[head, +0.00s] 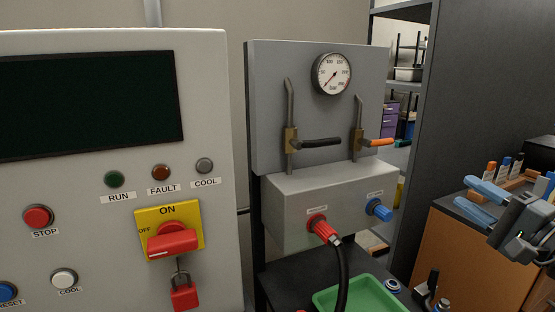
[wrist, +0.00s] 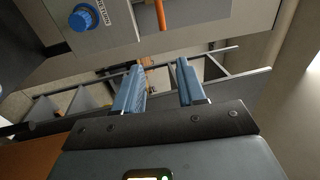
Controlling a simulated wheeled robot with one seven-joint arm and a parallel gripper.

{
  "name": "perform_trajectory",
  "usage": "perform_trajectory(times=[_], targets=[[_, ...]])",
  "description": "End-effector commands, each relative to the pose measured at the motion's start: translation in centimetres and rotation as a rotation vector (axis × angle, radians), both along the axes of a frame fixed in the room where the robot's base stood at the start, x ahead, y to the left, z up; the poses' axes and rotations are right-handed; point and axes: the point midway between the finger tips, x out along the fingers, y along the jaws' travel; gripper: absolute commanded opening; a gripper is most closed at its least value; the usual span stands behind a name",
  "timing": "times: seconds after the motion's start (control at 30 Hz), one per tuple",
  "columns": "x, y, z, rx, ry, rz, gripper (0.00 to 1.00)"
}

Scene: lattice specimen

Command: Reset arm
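My gripper (head: 464,192) is at the right edge of the head view, in front of a dark partition and over an orange-sided cabinet. Its two blue fingers are spread apart and point left. In the wrist view the gripper (wrist: 157,78) shows both blue fingers with an empty gap between them. Nothing is held. Most of my arm lies outside the head view.
A control panel (head: 90,195) with a red rotary switch (head: 172,240) and padlock (head: 184,292) stands left. A grey gauge board (head: 265,110) has two valve levers; a red-ended hose (head: 341,270) leads down past a green tray (head: 345,292). The cabinet (head: 460,260) carries small bottles.

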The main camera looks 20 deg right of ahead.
Motion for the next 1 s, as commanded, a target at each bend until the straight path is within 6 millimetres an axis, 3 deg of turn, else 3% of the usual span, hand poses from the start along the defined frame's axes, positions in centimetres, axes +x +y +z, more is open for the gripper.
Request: perform_trajectory(times=[0.37,0.53,0.8,1.0], targets=[[-0.6,3.2,-6.2,-0.082,0.115,-0.073,0.4],[-1.9,5.9,-10.5,-0.169,0.202,-0.116,0.4],[-7.4,12.4,-17.9,-0.454,0.377,-0.167,0.4],[-12.9,16.9,-20.8,-0.717,0.46,-0.153,0.4]])
